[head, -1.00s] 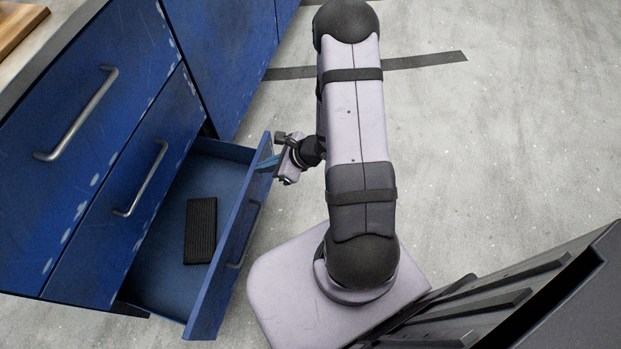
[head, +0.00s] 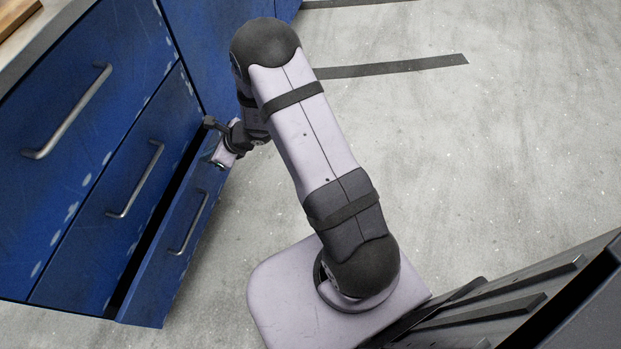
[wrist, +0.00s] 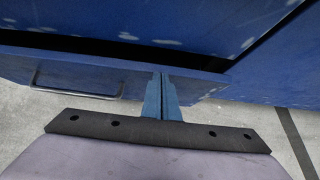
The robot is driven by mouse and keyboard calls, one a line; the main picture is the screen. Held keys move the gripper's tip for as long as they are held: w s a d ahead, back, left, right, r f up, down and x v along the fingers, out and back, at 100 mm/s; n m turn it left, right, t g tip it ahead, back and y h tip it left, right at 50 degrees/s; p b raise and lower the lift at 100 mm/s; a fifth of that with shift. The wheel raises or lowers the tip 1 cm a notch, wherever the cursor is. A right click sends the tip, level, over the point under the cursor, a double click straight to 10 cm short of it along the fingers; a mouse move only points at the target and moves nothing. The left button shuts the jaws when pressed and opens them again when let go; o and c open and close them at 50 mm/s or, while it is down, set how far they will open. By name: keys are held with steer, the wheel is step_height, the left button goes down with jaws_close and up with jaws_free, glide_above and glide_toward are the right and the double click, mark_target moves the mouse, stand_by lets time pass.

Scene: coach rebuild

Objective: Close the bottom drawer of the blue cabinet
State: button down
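The blue cabinet (head: 75,135) stands at the left of the head view. Its bottom drawer (head: 165,265) stands out by a narrow strip, with a dark gap behind its front. The drawer front also crosses the wrist view (wrist: 100,72). Its metal handle (head: 188,222) shows in both views. My gripper (wrist: 163,82) has its two blue fingers together, with nothing seen between them. The fingertips are at the drawer front, to the right of the handle in the wrist view. In the head view my gripper (head: 216,158) is at the drawer's far end.
The two drawers above, with handles (head: 70,112) and (head: 137,180), look shut. A blue cabinet part (head: 222,50) stands beyond. The grey floor (head: 480,160) to the right is clear, with dark stripes on it.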

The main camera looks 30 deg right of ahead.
steer(key=shift+s+d+f, duration=0.1)
stand_by(0.3)
steer(key=s+d+r+b, duration=0.2)
steer(key=s+d+r, duration=0.45)
steer(key=s, duration=0.35)
steer(key=shift+w+a+f+b, duration=0.75)
steer(key=shift+w+a+f, duration=0.3)
steer(key=shift+w+a, duration=0.35)
steer(key=shift+w+a+f+b, duration=0.7)
steer(key=shift+w+a+f, duration=0.35)
steer(key=shift+w+a, duration=0.3)
steer(key=shift+w+a+f+b, duration=0.75)
steer(key=shift+w+a+f, duration=0.3)
steer(key=shift+w+a, duration=0.35)
steer(key=shift+w, duration=0.1)
